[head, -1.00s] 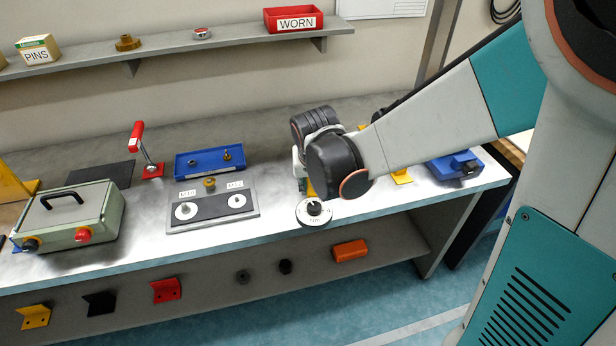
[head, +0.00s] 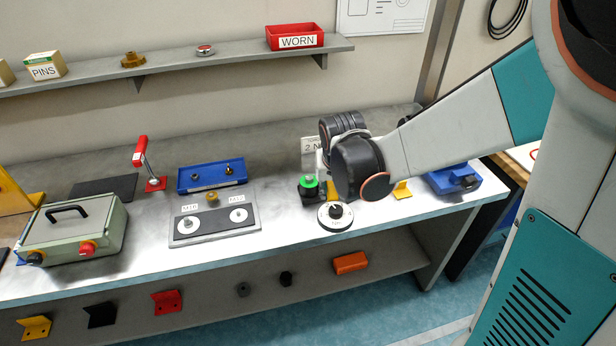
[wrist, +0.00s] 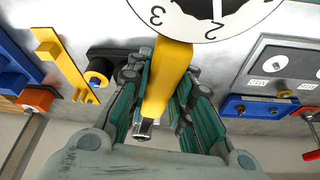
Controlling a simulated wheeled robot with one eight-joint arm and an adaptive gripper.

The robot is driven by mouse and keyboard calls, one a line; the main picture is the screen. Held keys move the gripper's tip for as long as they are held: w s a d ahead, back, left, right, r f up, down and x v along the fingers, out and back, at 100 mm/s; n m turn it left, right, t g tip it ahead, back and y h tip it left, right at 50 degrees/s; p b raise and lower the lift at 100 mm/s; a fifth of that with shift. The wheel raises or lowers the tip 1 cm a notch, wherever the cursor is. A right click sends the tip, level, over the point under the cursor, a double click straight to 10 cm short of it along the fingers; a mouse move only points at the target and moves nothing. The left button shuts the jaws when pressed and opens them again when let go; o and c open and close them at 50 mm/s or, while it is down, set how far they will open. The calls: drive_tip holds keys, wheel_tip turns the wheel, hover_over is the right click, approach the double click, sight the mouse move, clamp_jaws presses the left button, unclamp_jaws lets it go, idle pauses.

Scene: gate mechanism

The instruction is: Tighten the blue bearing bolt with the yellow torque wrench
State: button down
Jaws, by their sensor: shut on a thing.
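In the wrist view my gripper (wrist: 160,110) is shut on the yellow torque wrench (wrist: 168,75). Its yellow handle lies between the teal finger pads, with a metal end (wrist: 143,128) pointing towards the palm. In the head view my gripper is mostly hidden behind my dark wrist, over the right part of the bench, behind the white dial (head: 335,215). The dial also shows close to the gripper at the top of the wrist view (wrist: 215,12).
A green knob on a black base (head: 308,187) stands left of my wrist. A grey plate (head: 247,220), blue tray (head: 211,181), red-handled lever (head: 140,152) and green box (head: 75,235) are further left. A blue block (head: 452,178) and yellow bracket (head: 401,189) are at right.

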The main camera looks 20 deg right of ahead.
drive_tip(key=d+r+p, duration=0.2)
drive_tip(key=d, duration=1.1)
drive_tip(key=f+b, duration=0.2)
drive_tip(key=f, duration=0.1)
drive_tip(key=f+b, duration=0.2)
drive_tip(key=shift+s+a+f, duration=0.2)
drive_tip(key=shift+s+a, duration=0.05)
drive_tip(key=shift+s, duration=0.05)
drive_tip(key=shift+d, duration=0.1)
drive_tip(key=d+n, duration=0.1)
drive_tip(key=d+n+y, duration=0.1)
drive_tip(key=d, duration=0.1)
drive_tip(key=shift+s+d+n, duration=0.2)
drive_tip(key=shift+d+n, duration=0.05)
drive_tip(key=shift+n, duration=0.15)
drive_tip(key=shift+f+b, duration=0.1)
drive_tip(key=shift+b, duration=0.2)
drive_tip(key=shift+f+b, duration=0.55)
drive_tip(key=shift+f, duration=0.05)
drive_tip(key=shift+f+b, duration=0.85)
idle(0.8)
